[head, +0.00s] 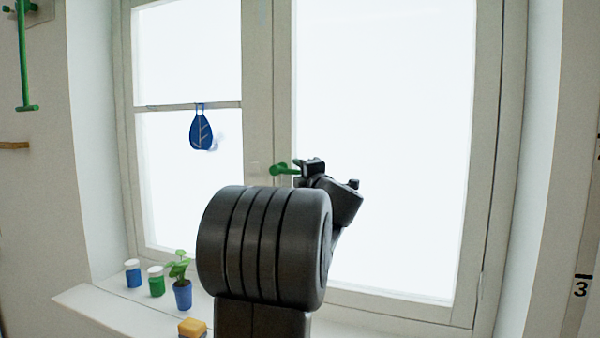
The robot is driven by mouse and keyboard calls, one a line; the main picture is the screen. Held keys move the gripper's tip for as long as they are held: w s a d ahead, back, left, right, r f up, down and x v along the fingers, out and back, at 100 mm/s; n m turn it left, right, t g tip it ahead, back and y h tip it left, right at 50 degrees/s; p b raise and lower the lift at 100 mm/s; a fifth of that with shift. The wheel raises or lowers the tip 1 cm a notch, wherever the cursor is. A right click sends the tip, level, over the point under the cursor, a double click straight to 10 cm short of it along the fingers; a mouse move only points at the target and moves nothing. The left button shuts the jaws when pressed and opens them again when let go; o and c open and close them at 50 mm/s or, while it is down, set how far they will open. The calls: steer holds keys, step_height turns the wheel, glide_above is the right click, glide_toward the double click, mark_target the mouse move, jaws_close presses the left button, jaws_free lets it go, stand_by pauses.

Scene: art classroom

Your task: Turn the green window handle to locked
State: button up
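The green window handle (280,168) is on the middle upright of the window frame. Its visible part runs roughly level to the right, from a rounded end towards my gripper. My gripper (311,167) is at the right end of the visible handle, against the bright right pane. The dark fingers overlap or meet the handle's end in the picture; I cannot tell whether they grip it. My own arm hides the area just below, and the finger gap is too small to make out.
On the sill (80,299) at lower left stand a blue jar (133,273), a green jar (156,282), a potted plant (183,290) and a yellow sponge-like block (192,328). A blue leaf ornament (201,131) hangs at the left pane. A green bar (24,60) is on the left wall.

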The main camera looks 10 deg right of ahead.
steer(key=shift+c, duration=0.3)
jaws_close()
steer(key=shift+f, duration=0.1)
